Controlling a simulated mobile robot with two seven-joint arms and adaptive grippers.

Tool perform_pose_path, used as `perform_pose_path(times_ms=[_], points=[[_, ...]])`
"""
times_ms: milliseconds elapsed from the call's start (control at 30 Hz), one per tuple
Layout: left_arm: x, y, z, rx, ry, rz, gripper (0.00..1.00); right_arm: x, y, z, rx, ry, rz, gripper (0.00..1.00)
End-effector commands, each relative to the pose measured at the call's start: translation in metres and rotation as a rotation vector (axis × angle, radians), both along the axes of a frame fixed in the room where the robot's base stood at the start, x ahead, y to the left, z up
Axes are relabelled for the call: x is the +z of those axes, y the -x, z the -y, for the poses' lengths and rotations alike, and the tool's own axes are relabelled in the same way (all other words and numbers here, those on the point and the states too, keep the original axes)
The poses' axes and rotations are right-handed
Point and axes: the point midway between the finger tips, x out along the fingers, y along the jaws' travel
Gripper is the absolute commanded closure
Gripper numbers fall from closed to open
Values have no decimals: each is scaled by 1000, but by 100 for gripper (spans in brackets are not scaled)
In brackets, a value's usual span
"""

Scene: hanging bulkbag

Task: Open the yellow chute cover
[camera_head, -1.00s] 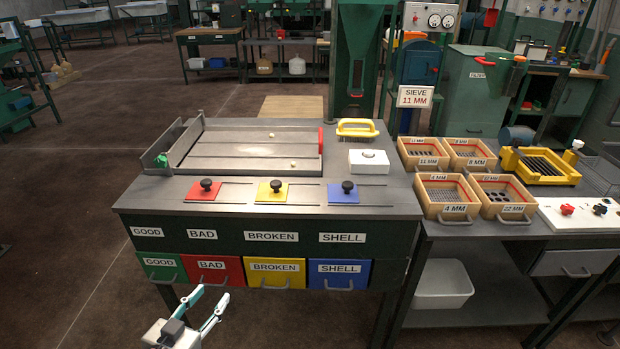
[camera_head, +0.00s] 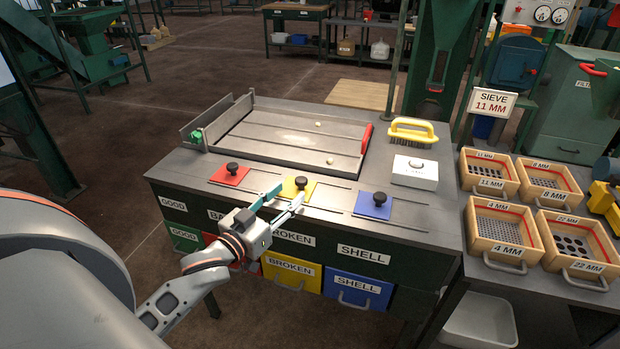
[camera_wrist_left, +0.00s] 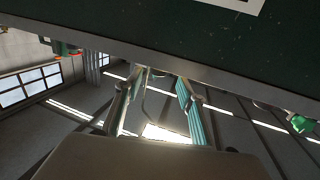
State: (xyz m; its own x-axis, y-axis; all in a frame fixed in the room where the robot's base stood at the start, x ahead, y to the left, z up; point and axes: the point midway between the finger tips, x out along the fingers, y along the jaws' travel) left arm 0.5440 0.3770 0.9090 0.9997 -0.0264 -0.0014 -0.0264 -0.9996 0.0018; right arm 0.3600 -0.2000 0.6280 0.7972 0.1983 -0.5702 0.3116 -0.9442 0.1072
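The yellow chute cover (camera_head: 290,190) lies flat on the table top, between the red cover (camera_head: 230,175) and the blue cover (camera_head: 373,206). Its black knob (camera_head: 301,182) stands upright. My left gripper (camera_head: 289,192) is open and empty; in the head view its fingertips overlap the near-left part of the yellow cover, just short of the knob. The left wrist view shows the two spread fingers (camera_wrist_left: 160,78) near a table edge (camera_wrist_left: 150,50), with neither cover nor knob between them. Their exact height over the table is unclear. My right gripper is out of view.
A grey tray (camera_head: 250,119) with small pale pieces sits behind the covers. A yellow brush (camera_head: 412,131) and a white box (camera_head: 415,172) stand to the right. Labelled drawers (camera_head: 357,287) are below the table top. Wooden sieves (camera_head: 500,229) fill the right table.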

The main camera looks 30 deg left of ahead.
Motion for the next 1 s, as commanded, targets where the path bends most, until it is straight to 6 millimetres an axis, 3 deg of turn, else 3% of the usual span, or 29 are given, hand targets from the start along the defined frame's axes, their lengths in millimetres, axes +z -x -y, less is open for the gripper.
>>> perform_pose_path(times_ms=[500,900,1000], points=[[0,-66,2,0,-2,-1,61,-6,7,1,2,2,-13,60],[-1,-72,2,0,-1,-1,61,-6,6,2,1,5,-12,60],[-1,-72,2,0,-1,-1,87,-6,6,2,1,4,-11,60]])
